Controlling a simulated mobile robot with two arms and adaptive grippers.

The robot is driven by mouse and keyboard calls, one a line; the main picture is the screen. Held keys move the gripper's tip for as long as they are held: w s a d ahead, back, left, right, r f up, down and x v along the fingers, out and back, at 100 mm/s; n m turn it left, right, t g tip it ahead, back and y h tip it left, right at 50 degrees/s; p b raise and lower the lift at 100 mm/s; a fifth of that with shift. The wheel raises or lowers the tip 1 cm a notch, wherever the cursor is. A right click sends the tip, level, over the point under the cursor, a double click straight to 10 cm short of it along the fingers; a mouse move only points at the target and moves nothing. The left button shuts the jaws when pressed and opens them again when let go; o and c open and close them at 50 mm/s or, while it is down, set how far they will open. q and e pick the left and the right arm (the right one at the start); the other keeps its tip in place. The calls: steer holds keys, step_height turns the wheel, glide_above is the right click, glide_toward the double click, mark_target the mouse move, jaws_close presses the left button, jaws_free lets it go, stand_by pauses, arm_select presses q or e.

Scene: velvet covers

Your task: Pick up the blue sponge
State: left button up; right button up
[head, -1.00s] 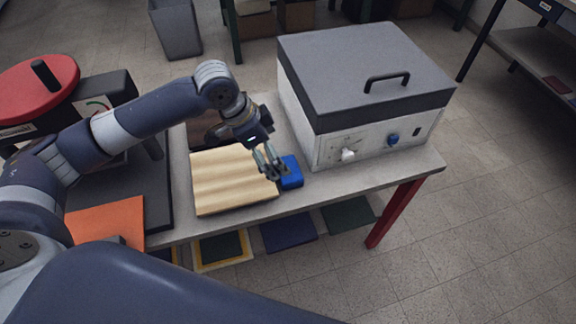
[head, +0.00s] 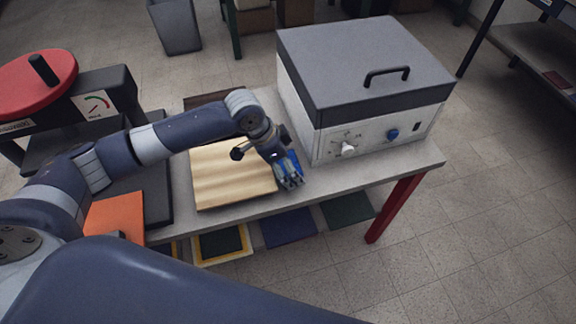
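The blue sponge (head: 294,160) lies on the grey workbench (head: 330,181), between the wooden board and the grey-lidded box. Only parts of it show, because my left gripper (head: 288,181) covers much of it from above. The gripper points down, with its fingers at the sponge. I cannot tell whether the fingers are spread around it or closed on it. My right gripper is not in view.
A pale ridged wooden board (head: 232,176) lies just left of the sponge. The big box (head: 368,80) with a dark lid and knobs stands close on the right. A machine with a red disc (head: 36,78) and an orange sheet (head: 115,218) are at the left.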

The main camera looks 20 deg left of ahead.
arm_select(q)
steer(key=c, duration=1)
steer(key=shift+o, duration=0.2)
step_height(320, 180, up, 10)
steer(key=shift+r, duration=0.1)
steer(key=o, duration=0.3)
steer(key=c, duration=0.4)
